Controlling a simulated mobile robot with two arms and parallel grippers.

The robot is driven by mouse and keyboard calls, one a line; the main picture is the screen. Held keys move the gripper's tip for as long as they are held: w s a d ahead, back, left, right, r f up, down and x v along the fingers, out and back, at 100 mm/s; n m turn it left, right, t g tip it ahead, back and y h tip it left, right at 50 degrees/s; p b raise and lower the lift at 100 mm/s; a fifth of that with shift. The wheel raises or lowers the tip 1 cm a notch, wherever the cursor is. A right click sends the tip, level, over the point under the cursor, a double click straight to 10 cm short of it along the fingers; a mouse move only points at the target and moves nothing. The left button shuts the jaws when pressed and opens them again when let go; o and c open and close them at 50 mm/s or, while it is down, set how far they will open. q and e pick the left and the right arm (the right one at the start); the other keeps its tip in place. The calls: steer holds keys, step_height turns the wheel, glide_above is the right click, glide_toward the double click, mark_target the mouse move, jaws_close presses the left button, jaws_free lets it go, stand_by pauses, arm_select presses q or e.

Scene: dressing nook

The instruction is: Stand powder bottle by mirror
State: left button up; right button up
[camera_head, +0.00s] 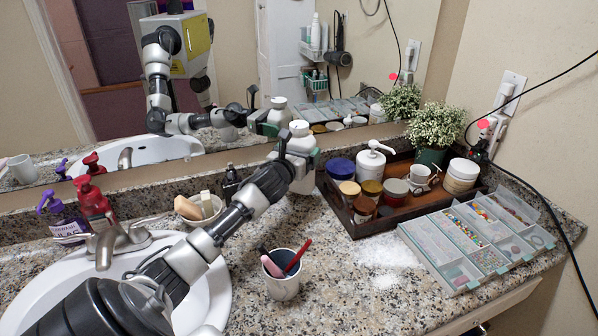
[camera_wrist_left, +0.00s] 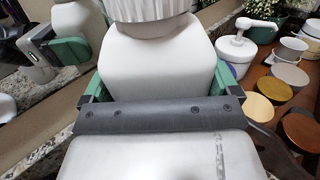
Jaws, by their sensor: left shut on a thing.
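The white powder bottle (camera_head: 301,143) is upright close to the mirror (camera_head: 230,60), left of the wooden tray. My left gripper (camera_head: 293,160) is shut around its body. In the left wrist view, the green-padded fingers (camera_wrist_left: 153,85) press both sides of the bottle (camera_wrist_left: 155,62), with its ribbed cap above. The bottle's base is partly hidden, and I cannot tell whether it touches the counter. The mirror reflects the bottle and my arm. My right gripper is in neither view.
The wooden tray (camera_head: 358,228) holds jars, a pump bottle and a plant. A bead organizer (camera_head: 437,262), a cup (camera_head: 284,284) with brushes, a soap bowl (camera_head: 198,208) and a sink (camera_head: 215,283) surround the arm. White powder (camera_head: 385,262) lies on the granite counter.

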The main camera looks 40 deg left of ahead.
arm_select(q)
steer(key=shift+f+b, duration=0.3)
steer(key=shift+f, duration=1.8)
steer(key=o, duration=0.8)
steer(key=v, duration=1.2)
steer(key=shift+d, duration=0.1)
